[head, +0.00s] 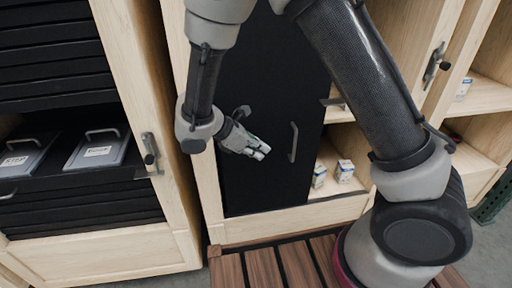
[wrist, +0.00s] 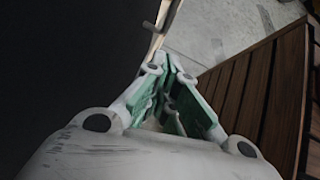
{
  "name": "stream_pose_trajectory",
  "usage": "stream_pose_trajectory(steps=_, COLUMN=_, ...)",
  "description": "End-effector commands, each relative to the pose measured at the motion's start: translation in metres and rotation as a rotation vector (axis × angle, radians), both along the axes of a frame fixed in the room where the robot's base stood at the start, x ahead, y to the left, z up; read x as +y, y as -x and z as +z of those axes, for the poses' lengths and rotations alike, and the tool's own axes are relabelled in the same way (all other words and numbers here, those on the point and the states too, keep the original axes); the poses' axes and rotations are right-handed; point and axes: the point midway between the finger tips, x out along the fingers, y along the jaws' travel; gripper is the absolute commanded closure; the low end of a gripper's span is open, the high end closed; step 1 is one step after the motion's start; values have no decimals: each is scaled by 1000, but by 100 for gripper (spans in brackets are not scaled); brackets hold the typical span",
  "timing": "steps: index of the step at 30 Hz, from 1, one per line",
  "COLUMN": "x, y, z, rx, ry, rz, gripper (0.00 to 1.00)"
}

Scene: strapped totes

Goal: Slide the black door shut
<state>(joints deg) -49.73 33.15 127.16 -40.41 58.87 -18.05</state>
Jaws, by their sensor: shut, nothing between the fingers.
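The black door (head: 262,180) is a tall flat panel in the middle wooden cabinet. It covers the left part of the opening, and the right part shows open shelves. A vertical bar handle (head: 293,142) is near its right edge. My gripper (head: 262,152) is in front of the door, a little left of the handle, with its fingers shut and empty. Whether it touches the panel I cannot tell.
Small boxes (head: 345,170) stand on the shelf right of the door. A cabinet at left holds black drawers and grey lidded totes (head: 98,150). A slatted wooden deck (head: 262,268) lies below, in front of the door. My arm hides part of the right side.

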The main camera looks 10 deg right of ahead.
Motion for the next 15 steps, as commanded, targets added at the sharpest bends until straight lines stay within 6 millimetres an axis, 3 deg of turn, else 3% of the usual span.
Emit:
stream_pose_trajectory(steps=7, x=-39, y=-6, z=-38, rx=3, ry=3, rz=-4, gripper=100)
stream_pose_trajectory(steps=15, x=-72, y=-14, z=-38, rx=0, ry=-1, rz=-4, gripper=100)
